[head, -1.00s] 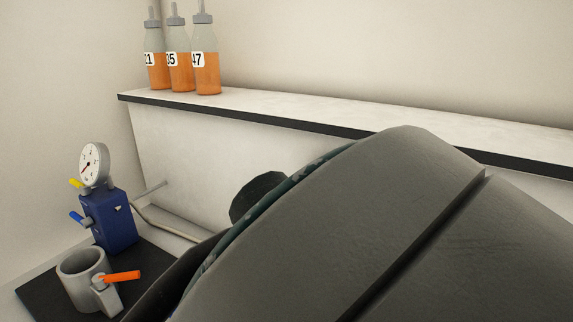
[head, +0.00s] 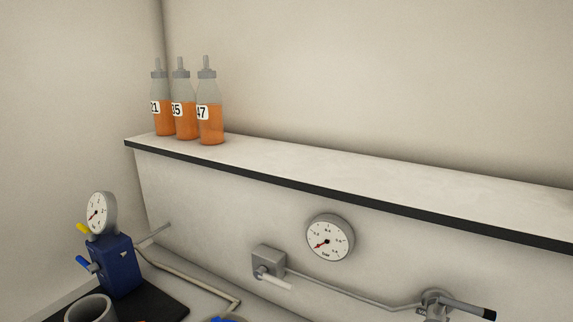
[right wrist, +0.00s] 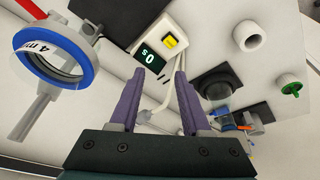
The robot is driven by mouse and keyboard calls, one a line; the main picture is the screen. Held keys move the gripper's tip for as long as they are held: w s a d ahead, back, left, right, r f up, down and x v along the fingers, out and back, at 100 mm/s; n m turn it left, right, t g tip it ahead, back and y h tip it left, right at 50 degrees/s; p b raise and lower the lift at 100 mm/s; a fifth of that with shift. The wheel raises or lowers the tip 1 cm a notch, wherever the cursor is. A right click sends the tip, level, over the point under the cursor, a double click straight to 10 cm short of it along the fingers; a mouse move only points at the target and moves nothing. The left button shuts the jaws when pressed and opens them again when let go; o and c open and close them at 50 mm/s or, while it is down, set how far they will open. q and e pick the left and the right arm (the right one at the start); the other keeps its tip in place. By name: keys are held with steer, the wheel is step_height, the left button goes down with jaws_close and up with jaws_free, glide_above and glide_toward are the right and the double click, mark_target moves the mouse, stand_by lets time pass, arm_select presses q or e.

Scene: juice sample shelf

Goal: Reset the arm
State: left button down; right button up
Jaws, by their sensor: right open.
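My right gripper (right wrist: 159,74) shows in the right wrist view with its two purple fingers apart. Nothing is between the fingers. My right arm does not show in the head view. My left gripper is in neither current view.
Three orange juice bottles (head: 210,122) stand at the left end of the white shelf (head: 330,180); the rest of it is clear. Below are a round gauge (head: 330,238), pipes and a blue device (head: 115,265). A blue-rimmed ring (right wrist: 55,52) is left of my right gripper.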

step_height(320, 180, up, 29)
steer(key=p, duration=2.7)
